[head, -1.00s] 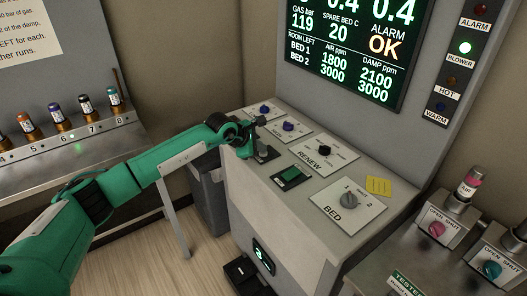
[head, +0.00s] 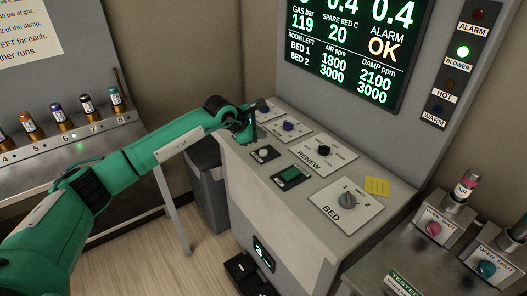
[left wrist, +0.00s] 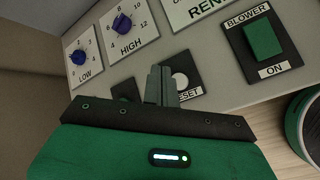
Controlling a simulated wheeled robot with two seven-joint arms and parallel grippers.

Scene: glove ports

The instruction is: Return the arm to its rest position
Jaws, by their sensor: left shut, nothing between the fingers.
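My green left arm (head: 140,165) reaches in from the left in the head view. Its gripper (head: 250,137) is shut and empty, above the left edge of the control console (head: 270,210). In the left wrist view the shut fingers (left wrist: 160,84) show in front of the reset button (left wrist: 180,80), partly covering its plate. In the head view the white reset button (head: 264,153) is uncovered, just right of and below the gripper, with a gap between them. My right gripper is in neither view.
The console carries the blower switch (head: 290,174), the renew knob (head: 323,149), the bed knob (head: 346,199) and a yellow note (head: 377,186). A rack of small vials (head: 60,115) stands at left. A grey bin (head: 207,185) is below the arm. The display (head: 345,45) reads ALARM OK.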

